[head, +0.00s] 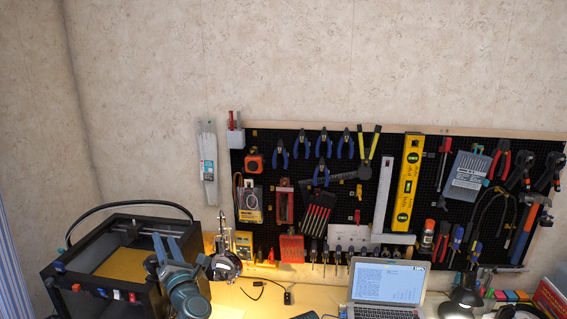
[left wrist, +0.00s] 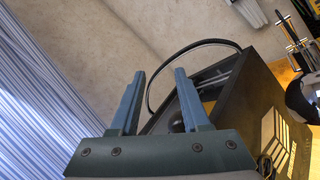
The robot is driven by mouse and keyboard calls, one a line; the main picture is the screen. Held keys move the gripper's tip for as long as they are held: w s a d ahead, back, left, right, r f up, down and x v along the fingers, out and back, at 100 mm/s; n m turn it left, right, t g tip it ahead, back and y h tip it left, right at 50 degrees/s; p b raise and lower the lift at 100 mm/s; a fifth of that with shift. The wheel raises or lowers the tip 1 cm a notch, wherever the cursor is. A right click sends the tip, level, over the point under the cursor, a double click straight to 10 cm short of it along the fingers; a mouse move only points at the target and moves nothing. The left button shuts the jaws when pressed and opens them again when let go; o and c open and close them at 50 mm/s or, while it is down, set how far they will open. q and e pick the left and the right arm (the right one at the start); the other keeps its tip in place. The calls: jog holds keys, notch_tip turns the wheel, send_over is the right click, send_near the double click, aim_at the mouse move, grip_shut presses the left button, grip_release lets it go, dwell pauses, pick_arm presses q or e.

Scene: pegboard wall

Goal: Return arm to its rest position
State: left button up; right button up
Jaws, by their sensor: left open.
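My left gripper (head: 167,248) shows in the head view in front of the black box-shaped machine (head: 120,228) at the lower left. Its two blue-grey fingers point up and are apart, with nothing between them. In the left wrist view the same gripper (left wrist: 158,95) is open and empty, with the wall behind the gap and the black machine (left wrist: 255,100) to the right of the fingers. My right gripper is in neither view.
A pegboard (head: 340,200) with pliers and other tools hangs on the wall. A laptop (head: 387,283) stands on the desk, with a lamp (head: 463,298) to its right. A black cable (head: 130,204) arches over the machine. A striped curtain (left wrist: 40,110) is at the left.

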pick_arm(q)
jog(key=w+d+f+m+t+h, duration=0.1)
jog(key=w+d+f+m+h, duration=0.15)
jog(key=d+m+h, duration=0.5)
jog(key=w+d+f+m+h, duration=0.2)
jog(key=d+f+m+h, duration=0.25)
jog(key=d+m, duration=0.45)
jog(key=s+d+f+m+g+h+b, duration=0.1)
jog(key=s+d+f+m+g+h, duration=0.2)
jog(key=d+f+m, duration=0.25)
jog(key=s+d+f+m+g+h+b, duration=0.1)
jog(key=s+d+f+m+g+h, duration=0.1)
jog(key=d+f+m+g, duration=0.4)
jog(key=s+d+f+m+g+y, duration=0.2)
jog(key=s+d+f+m+g, duration=0.15)
jog(key=s+f+m, duration=0.45)
jog(key=s+a+f+m+g+y, duration=0.1)
jog(key=s+a+g+y, duration=0.1)
jog(key=s, duration=0.4)
jog(key=s+a+f+m+g+y, duration=0.1)
jog(key=s+a+f+g+y, duration=0.1)
jog(key=s+a+g, duration=0.2)
jog(key=s, duration=0.2)
jog(key=shift+s+f+b, duration=0.3)
jog(key=shift+s+b, duration=0.05)
jog(key=shift+b, duration=0.05)
